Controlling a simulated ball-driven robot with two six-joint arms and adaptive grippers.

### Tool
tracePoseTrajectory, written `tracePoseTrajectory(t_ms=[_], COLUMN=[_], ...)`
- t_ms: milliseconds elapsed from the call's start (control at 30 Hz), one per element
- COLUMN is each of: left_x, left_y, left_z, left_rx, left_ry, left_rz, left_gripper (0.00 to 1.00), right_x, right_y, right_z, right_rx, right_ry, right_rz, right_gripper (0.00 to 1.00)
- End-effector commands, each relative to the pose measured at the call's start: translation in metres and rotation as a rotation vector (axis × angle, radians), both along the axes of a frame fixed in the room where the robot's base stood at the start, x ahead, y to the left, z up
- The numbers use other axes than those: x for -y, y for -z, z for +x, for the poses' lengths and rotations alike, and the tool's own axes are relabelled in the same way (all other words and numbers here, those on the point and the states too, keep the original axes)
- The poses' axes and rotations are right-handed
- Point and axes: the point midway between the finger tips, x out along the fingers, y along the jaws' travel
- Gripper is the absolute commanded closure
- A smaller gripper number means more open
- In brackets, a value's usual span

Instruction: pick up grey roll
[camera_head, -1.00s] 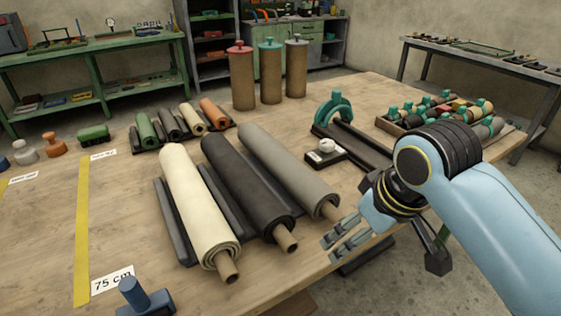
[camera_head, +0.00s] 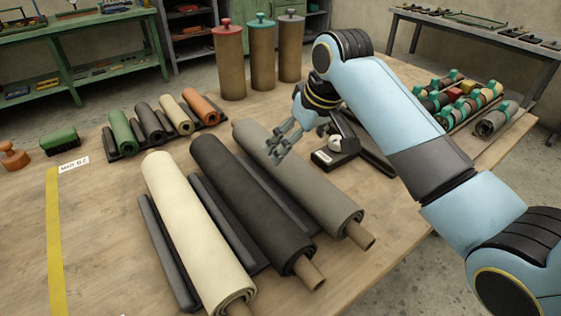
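The grey roll (camera_head: 320,196) lies on the table as the rightmost of three large rolls, with a brown core sticking out of its near end. My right gripper (camera_head: 278,155) is over the far part of this roll, fingers pointing down and to the left. Its fingers are spread apart with nothing between them. Whether they touch the roll cannot be told. The fingers hide a small part of the roll. My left gripper is not in view.
A black roll (camera_head: 245,195) and a cream roll (camera_head: 193,225) lie left of the grey one, with dark rails between. A small black device (camera_head: 335,155) sits right of the roll.

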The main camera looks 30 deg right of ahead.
Motion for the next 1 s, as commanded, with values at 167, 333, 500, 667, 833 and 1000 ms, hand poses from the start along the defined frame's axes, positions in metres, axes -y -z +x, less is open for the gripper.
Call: tracePoseTrajectory(t_ms=[167, 333, 500, 667, 833, 1000], left_x=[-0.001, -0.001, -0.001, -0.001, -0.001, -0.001], left_y=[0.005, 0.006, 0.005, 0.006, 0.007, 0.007], left_z=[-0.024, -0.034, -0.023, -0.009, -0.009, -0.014], left_rx=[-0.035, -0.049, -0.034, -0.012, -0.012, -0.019], left_ry=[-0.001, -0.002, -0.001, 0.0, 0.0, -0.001], left_rz=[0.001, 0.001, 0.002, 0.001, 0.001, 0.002], left_gripper=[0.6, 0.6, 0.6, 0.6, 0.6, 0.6], right_x=[-0.003, -0.003, -0.003, -0.004, -0.004, -0.004], right_y=[0.03, 0.043, 0.064, 0.085, 0.09, 0.09], right_z=[0.01, 0.016, 0.024, 0.032, 0.034, 0.034], right_rx=[-0.004, -0.003, -0.004, -0.003, -0.001, -0.001], right_ry=[-0.001, 0.0, 0.0, 0.0, 0.0, 0.0], right_rz=[0.002, 0.0, 0.0, 0.0, 0.0, 0.0], right_gripper=[0.0, 0.0, 0.0, 0.0, 0.0, 0.07])
